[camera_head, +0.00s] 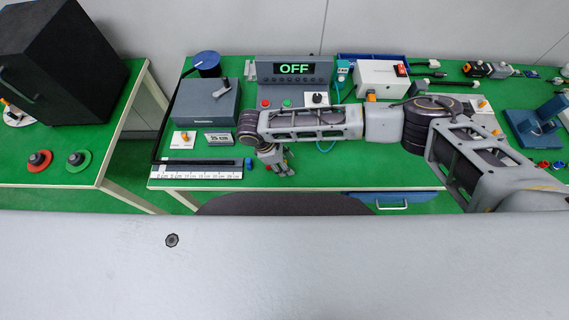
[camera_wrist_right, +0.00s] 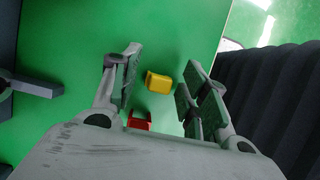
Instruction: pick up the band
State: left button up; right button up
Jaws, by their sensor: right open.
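No piece can be named as the band with certainty. In the right wrist view, a small yellow piece (camera_wrist_right: 158,82) lies on the green table, seen between the fingers of my right gripper (camera_wrist_right: 163,62). A small red piece (camera_wrist_right: 140,121) shows nearer the palm, partly hidden by the gripper body. My right gripper is open and nothing is held. In the head view my right gripper (camera_head: 277,168) points down over the table's front part, right of a small blue piece (camera_head: 248,163). The yellow piece is hidden by the gripper there. My left gripper is not in view.
A white ruler strip (camera_head: 195,172) lies left of the gripper at the table's front edge. A grey box (camera_head: 206,101) and a display reading OFF (camera_head: 293,69) stand behind. A dark chair back (camera_head: 285,205) is in front.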

jog(key=c, duration=0.8)
jog(key=shift+r, duration=0.1)
jog(key=shift+r, duration=4.95)
jog(key=shift+o, duration=0.7)
jog(key=c, duration=0.3)
jog(key=shift+s, duration=0.1)
